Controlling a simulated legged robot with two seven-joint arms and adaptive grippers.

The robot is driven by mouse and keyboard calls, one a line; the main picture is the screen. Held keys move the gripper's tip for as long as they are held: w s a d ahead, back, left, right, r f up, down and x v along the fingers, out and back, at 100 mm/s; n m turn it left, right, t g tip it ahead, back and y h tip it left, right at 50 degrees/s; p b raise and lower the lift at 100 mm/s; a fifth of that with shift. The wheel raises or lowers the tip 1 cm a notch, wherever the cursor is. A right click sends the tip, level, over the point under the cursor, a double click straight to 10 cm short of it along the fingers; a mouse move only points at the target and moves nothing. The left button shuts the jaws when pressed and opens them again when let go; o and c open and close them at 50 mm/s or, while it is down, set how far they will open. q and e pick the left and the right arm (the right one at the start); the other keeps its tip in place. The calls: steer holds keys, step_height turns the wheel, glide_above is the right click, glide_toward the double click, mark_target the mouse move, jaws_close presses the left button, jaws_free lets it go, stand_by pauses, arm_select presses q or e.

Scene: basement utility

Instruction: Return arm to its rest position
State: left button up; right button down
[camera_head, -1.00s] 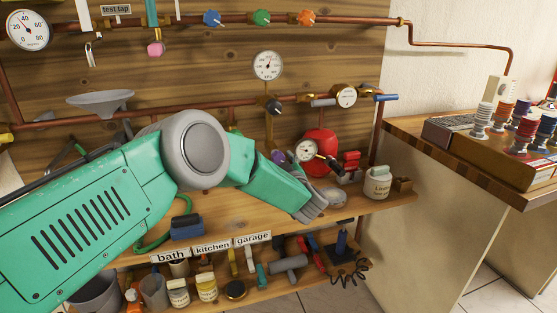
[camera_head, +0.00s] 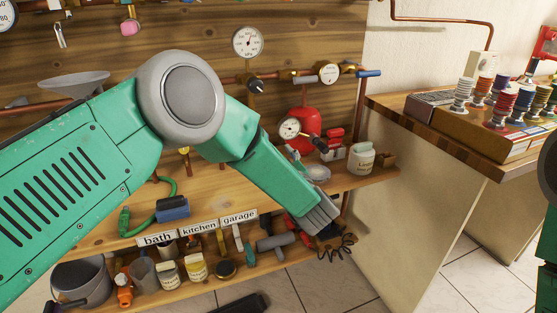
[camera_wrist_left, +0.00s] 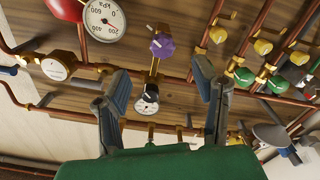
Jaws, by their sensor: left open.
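My left arm (camera_head: 90,160) comes in from the left of the head view. It bends at a grey round joint (camera_head: 190,95), and its green lower link (camera_head: 275,180) slants down to the right, ending over the lower shelf edge. My right gripper is out of view.
Copper pipes with gauges (camera_head: 247,41) run across the wooden wall. The red tank (camera_head: 303,130) and white pot (camera_head: 361,158) stand on the shelf near the arm. A bucket (camera_head: 80,282) and tools fill the lower shelf. A wooden bench (camera_head: 400,112) is at the right.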

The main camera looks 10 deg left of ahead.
arm_select(q)
steer(key=shift+s+d, duration=0.2)
steer(key=shift+s, duration=0.1)
steer(key=shift+f, duration=0.1)
steer(key=s+a+f+m+g+h, duration=0.2)
steer(key=s+f+m+h, duration=0.3)
steer(key=s+f, duration=0.5)
steer(key=s+a+f+m+g+h, duration=0.4)
steer(key=s+f, duration=0.3)
steer(key=f, duration=0.4)
steer(key=s+a+f+m+g, duration=0.1)
steer(key=s+a+f+g, duration=0.1)
steer(key=s, duration=1.3)
steer(key=s+a+f+m+g+h, duration=0.1)
steer(key=s+a+g, duration=0.4)
steer(key=s, duration=1)
steer(key=shift+f+m+g, duration=0.6)
steer(key=shift+f+g, duration=0.1)
steer(key=shift+f, duration=0.15)
steer(key=shift+a, duration=0.1)
